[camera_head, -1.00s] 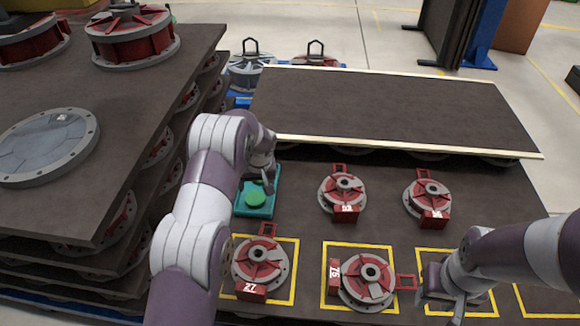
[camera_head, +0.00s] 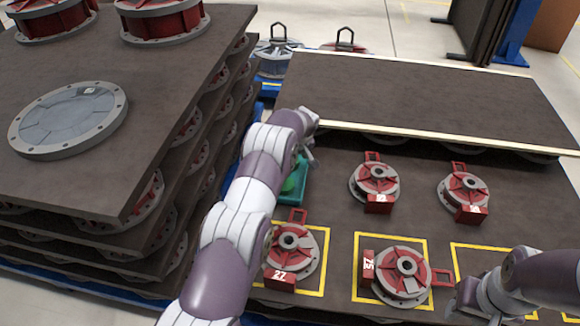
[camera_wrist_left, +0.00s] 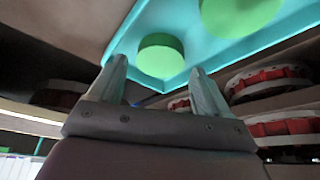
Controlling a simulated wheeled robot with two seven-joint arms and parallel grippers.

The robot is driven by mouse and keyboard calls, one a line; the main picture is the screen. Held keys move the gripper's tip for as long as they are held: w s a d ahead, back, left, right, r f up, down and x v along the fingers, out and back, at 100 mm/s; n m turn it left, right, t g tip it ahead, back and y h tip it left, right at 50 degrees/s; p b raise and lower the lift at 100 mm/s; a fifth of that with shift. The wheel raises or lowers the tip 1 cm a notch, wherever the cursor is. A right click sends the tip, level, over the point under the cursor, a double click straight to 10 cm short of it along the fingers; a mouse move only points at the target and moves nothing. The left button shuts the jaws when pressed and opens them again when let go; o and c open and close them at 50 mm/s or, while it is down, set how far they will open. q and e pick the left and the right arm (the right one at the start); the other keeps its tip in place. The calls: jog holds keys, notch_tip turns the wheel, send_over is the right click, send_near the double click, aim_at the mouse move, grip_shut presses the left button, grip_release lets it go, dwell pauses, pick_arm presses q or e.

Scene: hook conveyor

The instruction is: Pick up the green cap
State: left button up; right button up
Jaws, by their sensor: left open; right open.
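The green cap (camera_head: 291,185) lies in a teal tray (camera_head: 301,192) on the dark table, mostly hidden behind my left arm in the head view. In the left wrist view, one green cap (camera_wrist_left: 160,57) shows near the corner of the tray (camera_wrist_left: 128,48), and a second green disc (camera_wrist_left: 238,12) is cut off by the top edge. My left gripper (camera_wrist_left: 157,66) is open and empty, its two fingertips on either side of the nearer cap in the picture. Whether they touch it cannot be told. My right gripper (camera_head: 462,304) is open at the lower right, away from the tray.
Several red and grey round parts, such as one (camera_head: 290,250) in a yellow square, stand on the table around the tray. A stack of dark boards (camera_head: 190,60) rises at the left. A raised dark panel (camera_head: 430,95) with pale edges lies behind.

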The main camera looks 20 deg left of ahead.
pick_arm(q)
jog(key=x, duration=0.3)
jog(key=shift+s+f+b, duration=0.1)
jog(key=shift+b, duration=0.25)
jog(key=c, duration=0.8)
